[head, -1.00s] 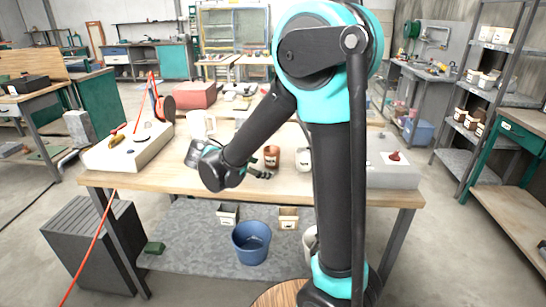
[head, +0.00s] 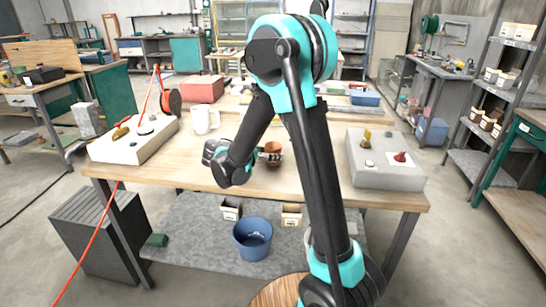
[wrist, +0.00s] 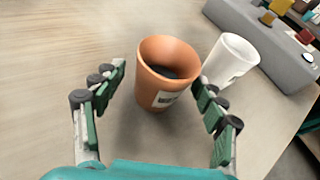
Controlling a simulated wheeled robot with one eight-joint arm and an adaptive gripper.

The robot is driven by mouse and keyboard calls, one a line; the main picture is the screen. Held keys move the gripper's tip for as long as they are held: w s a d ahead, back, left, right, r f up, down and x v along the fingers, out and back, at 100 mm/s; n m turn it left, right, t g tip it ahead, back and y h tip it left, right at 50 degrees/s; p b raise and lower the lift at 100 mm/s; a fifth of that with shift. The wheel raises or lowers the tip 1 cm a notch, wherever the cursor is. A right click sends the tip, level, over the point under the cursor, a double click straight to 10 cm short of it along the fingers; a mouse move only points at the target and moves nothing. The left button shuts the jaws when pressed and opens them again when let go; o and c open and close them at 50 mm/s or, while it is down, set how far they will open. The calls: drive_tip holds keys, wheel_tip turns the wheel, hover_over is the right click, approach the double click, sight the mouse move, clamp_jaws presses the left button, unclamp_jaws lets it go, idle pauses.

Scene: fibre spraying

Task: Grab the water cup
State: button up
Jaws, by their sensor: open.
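A terracotta-coloured cup (wrist: 165,72) with a white label stands upright on the wooden table in the wrist view. Something dark blue shows inside it. My gripper (wrist: 160,80) is open, with one finger on each side of this cup; I cannot tell if the right finger touches it. A white cup (wrist: 230,58) with a label stands just right of it, beyond the right finger. In the head view the terracotta cup (head: 274,152) is partly hidden by my gripper (head: 263,152). The white cup is hidden behind my arm there. I cannot tell which cup holds water.
A white jug (head: 202,120) stands left of my gripper. A pale box with tools (head: 130,145) is at the table's left end, and a grey box (head: 385,172) with small items is at the right. A blue bucket (head: 252,238) sits on the lower shelf.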

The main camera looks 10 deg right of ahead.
drive_tip(key=shift+f+x, duration=0.2)
drive_tip(key=shift+x, duration=2.75)
drive_tip(key=shift+s, duration=0.15)
drive_tip(key=shift+c, duration=0.4)
drive_tip(key=c, duration=1.3)
drive_tip(key=shift+c, duration=0.2)
